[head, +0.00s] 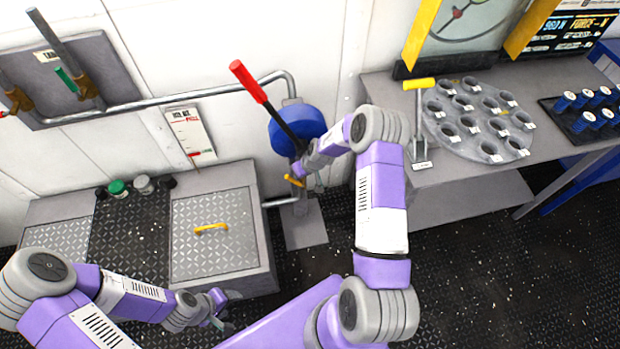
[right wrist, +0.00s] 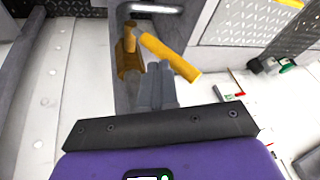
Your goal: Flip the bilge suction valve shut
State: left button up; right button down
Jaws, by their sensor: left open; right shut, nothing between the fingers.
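A valve with a yellow lever (head: 294,181) sits low on the pipework under the blue hand pump; I take it as the bilge suction valve. In the right wrist view its brass body (right wrist: 129,60) shows, with the yellow lever (right wrist: 170,57) slanting down to the right. My right gripper (right wrist: 158,68) is shut and empty, its fingertips close beside the lever; I cannot tell if they touch. In the head view my right gripper (head: 300,168) partly hides the valve. My left gripper (head: 219,308) is open and empty at lower left, away from the valve.
The blue pump (head: 297,128) has a long red-gripped handle (head: 249,81) above the valve. A plated box with a yellow handle (head: 211,229) stands to the left. A bench with a cupped disc (head: 475,122) and a yellow T-handle (head: 419,84) stands to the right.

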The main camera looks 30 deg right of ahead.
jog(key=s+d+p, duration=0.2)
jog(key=s+d, duration=0.4)
jog(key=s, duration=0.4)
jog(key=shift+s+r, duration=0.35)
jog(key=shift+s, duration=0.05)
jog(key=w+d+r+m+y+p, duration=0.2)
jog(key=w+r+m+y+p, duration=0.2)
jog(key=r, duration=0.4)
jog(key=w+m, duration=0.1)
jog(key=m, duration=0.1)
jog(key=shift+d+r+m, duration=0.15)
jog(key=shift+r+m, duration=0.25)
jog(key=shift+f, duration=0.1)
jog(key=a+r+b+x, duration=0.1)
jog(key=b+x, duration=0.1)
jog(key=x, duration=1.1)
jog(key=shift+w+a+f, duration=0.25)
jog(key=shift+w, duration=0.15)
